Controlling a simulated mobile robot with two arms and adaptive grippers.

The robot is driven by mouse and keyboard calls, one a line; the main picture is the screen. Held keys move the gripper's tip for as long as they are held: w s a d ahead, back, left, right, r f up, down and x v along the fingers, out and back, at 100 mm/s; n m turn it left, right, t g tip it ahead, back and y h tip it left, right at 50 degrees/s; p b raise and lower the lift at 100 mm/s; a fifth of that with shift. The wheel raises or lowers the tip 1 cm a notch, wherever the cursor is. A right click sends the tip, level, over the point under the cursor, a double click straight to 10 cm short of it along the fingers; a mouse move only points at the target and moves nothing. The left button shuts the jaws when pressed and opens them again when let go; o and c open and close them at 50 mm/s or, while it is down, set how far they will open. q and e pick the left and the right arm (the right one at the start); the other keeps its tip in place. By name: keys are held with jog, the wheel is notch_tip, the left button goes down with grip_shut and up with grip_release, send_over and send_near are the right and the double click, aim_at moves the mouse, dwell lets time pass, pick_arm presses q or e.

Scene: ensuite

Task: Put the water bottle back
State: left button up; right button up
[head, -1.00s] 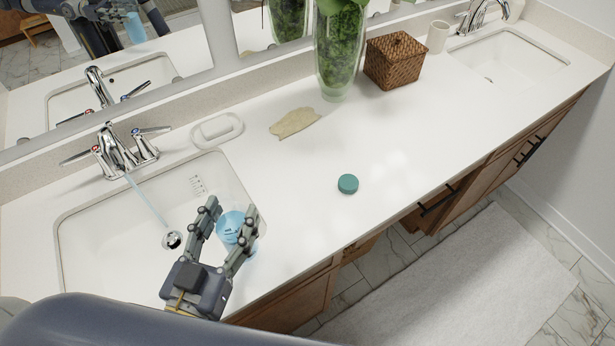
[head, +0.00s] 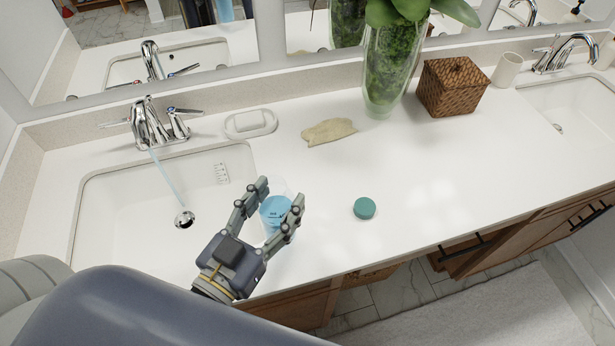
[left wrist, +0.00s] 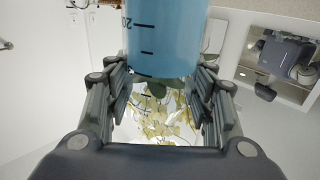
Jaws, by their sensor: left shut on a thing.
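The water bottle (head: 275,212) is translucent and light blue. My left gripper (head: 281,192) is shut on it, with one finger on each side. They show near the right rim of the near sink; how high the bottle is I cannot tell. In the left wrist view the bottle (left wrist: 165,35), with dark measuring marks, stands between the fingers. A round teal cap (head: 364,208) lies on the white counter, right of the gripper and apart from it. My right gripper is not in view.
Water runs from the faucet (head: 155,125) into the left sink (head: 125,215). The counter around the cap is clear.

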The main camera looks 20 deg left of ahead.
pick_arm(q)
jog(key=shift+w+d+b, duration=0.15)
jog(key=shift+w+b, duration=0.05)
jog(key=shift+w, duration=0.45)
jog(key=shift+w+d+b, duration=0.15)
jog(key=shift+w+b, duration=0.05)
jog(key=shift+w, duration=0.4)
jog(key=w+d+f+p, duration=0.1)
jog(key=w+f, duration=0.3)
jog(key=w, duration=0.4)
jog(key=shift+w+d+f+p, duration=0.15)
jog(key=shift+d+p, duration=0.15)
jog(key=shift+p, duration=0.6)
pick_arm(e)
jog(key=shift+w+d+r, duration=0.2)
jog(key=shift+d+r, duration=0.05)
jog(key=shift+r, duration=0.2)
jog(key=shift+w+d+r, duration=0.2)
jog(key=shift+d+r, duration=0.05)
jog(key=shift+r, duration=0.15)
pick_arm(q)
jog(key=shift+f, duration=0.15)
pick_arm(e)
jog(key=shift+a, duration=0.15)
pick_arm(q)
jog(key=o, duration=1.4)
jog(key=shift+c, duration=0.2)
